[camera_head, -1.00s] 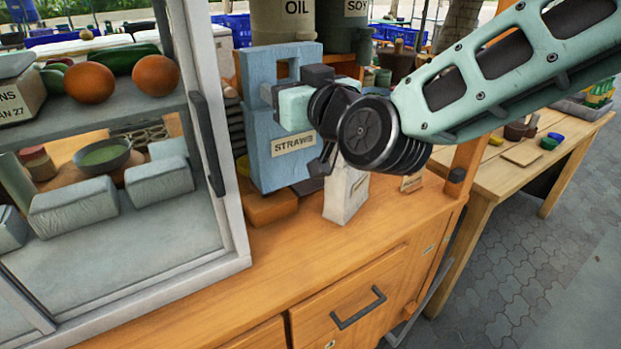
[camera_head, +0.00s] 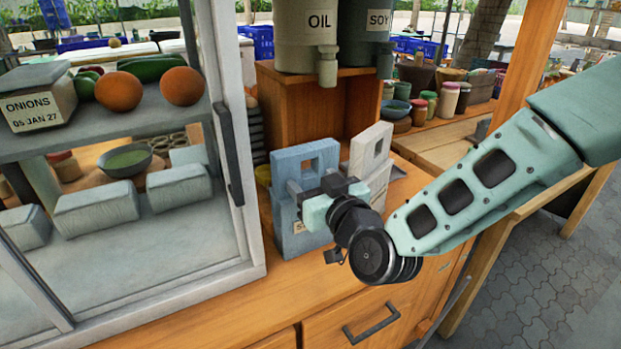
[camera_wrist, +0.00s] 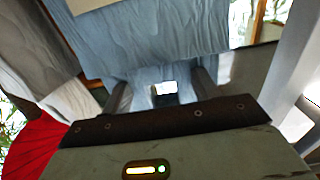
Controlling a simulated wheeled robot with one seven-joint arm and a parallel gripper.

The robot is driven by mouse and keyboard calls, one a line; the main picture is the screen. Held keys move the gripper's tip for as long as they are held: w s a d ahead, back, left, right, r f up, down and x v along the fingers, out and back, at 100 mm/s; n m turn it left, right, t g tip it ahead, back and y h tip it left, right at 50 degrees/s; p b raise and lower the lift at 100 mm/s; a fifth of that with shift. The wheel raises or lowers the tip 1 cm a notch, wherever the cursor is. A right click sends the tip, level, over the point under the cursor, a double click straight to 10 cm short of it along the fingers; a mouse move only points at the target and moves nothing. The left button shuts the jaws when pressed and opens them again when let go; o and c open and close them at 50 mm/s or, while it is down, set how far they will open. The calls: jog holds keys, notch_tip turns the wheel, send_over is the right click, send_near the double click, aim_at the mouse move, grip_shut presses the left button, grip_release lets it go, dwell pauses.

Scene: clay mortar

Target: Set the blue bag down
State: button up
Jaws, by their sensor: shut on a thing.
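The blue bag (camera_head: 284,222) is upright, with a rectangular handle hole near its top and a label on its front, partly hidden by my gripper. My gripper (camera_head: 311,195) is shut on the bag's upper part by the handle hole. The bag's base looks at or very near the orange wooden counter (camera_head: 240,303); I cannot tell for sure that it touches. In the wrist view the blue bag (camera_wrist: 150,40) fills the middle in front of my gripper (camera_wrist: 178,92).
A white bag (camera_head: 371,150) with a handle hole stands just right of and behind the blue one. A glass-sided cabinet (camera_head: 245,230) is close on the left. OIL (camera_head: 305,45) and SOY (camera_head: 367,45) containers stand on a wooden shelf behind. The counter front is clear.

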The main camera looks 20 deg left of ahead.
jog(key=o, duration=1)
jog(key=b+v, duration=0.1)
jog(key=v, duration=1.1)
jog(key=shift+b, duration=0.4)
jog(key=s+d+f+g+h, duration=0.5)
jog(key=s+d+g+h, duration=0.15)
jog(key=d, duration=0.25)
jog(key=s+d+g+h, duration=0.1)
jog(key=s+d+h, duration=0.1)
jog(key=d, duration=0.3)
jog(key=s+d+r+m+g+h, duration=0.1)
jog(key=s+d+g+h, duration=0.1)
jog(key=s+d, duration=0.2)
jog(key=s+d+m+g+h, duration=0.1)
jog(key=s+d+g+h, duration=0.1)
jog(key=d, duration=0.3)
jog(key=shift+s+d+r+h, duration=0.15)
jog(key=shift+s+h, duration=0.05)
jog(key=shift+s, duration=0.2)
jog(key=shift+s+d+r+h, duration=0.15)
jog(key=shift+s, duration=0.25)
